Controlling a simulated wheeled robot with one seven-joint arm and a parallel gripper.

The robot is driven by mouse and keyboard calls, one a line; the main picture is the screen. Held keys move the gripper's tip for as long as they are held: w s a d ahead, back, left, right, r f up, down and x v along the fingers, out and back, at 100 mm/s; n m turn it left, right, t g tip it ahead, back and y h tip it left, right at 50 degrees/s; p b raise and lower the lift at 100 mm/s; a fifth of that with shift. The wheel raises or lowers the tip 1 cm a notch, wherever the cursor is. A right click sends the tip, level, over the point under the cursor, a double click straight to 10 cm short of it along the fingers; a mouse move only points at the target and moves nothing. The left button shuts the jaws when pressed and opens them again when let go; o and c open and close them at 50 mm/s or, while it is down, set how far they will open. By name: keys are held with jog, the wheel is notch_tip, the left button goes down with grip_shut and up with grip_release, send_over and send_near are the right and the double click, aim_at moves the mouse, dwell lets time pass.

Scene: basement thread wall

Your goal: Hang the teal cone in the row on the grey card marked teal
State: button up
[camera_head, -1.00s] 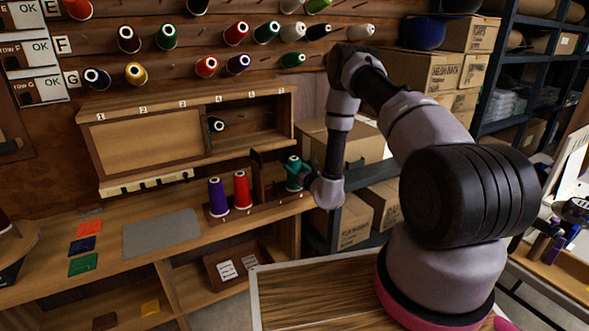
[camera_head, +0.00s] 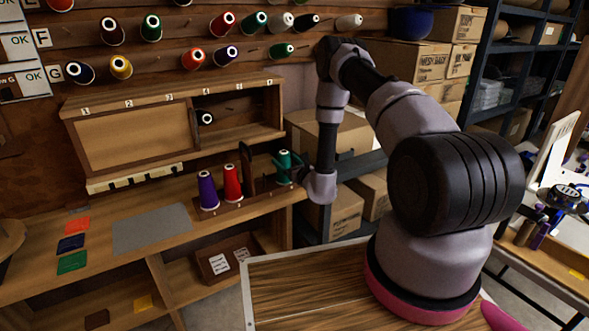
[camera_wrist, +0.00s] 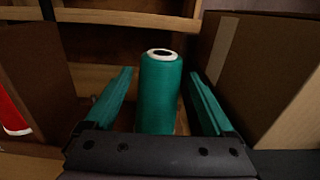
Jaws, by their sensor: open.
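The teal cone (camera_head: 284,165) stands upright at the right end of a row on the wooden bench, beside a red cone (camera_head: 232,183) and a purple cone (camera_head: 208,191). My gripper (camera_head: 291,170) is at the teal cone. In the wrist view the teal cone (camera_wrist: 160,98) stands between the two fingers of my open gripper (camera_wrist: 163,80), with a gap visible on each side. The cone's lower end is hidden behind the gripper body. I cannot make out a grey card marked teal.
A wooden cabinet (camera_head: 130,141) is above the bench. Several thread cones hang on the wall above, with some bare pegs. A grey mat (camera_head: 151,229) and orange, navy and green (camera_head: 72,262) pieces lie on the bench. Cardboard boxes (camera_head: 343,212) stand close right of the cone.

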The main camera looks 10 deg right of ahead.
jog(key=v, duration=1)
jog(key=s+a+r+n+g+y, duration=0.2)
jog(key=a+r+n+g+y, duration=0.3)
jog(key=r, duration=0.7)
jog(key=s+a+r+n+g+y, duration=0.2)
jog(key=a+r+n+g+y, duration=0.2)
jog(key=a+r+n+y, duration=0.65)
jog(key=s+r+n+g+h, duration=0.6)
jog(key=s+r+g, duration=0.3)
jog(key=s+r, duration=0.35)
jog(key=s+d+r+n+h, duration=0.1)
jog(key=s+d+n+h, duration=0.35)
jog(key=s, duration=0.35)
jog(key=s+d+r+n+t+h, duration=0.1)
jog(key=s+d+r+t+h, duration=0.1)
jog(key=d, duration=0.4)
jog(key=s+d+r+n+t+h, duration=0.1)
jog(key=s+d+r+t+h, duration=0.1)
jog(key=d+r+t+h, duration=0.3)
jog(key=shift+s+d+r+t+h, duration=0.3)
jog(key=shift+d+t+h, duration=0.2)
jog(key=shift+d+h, duration=0.45)
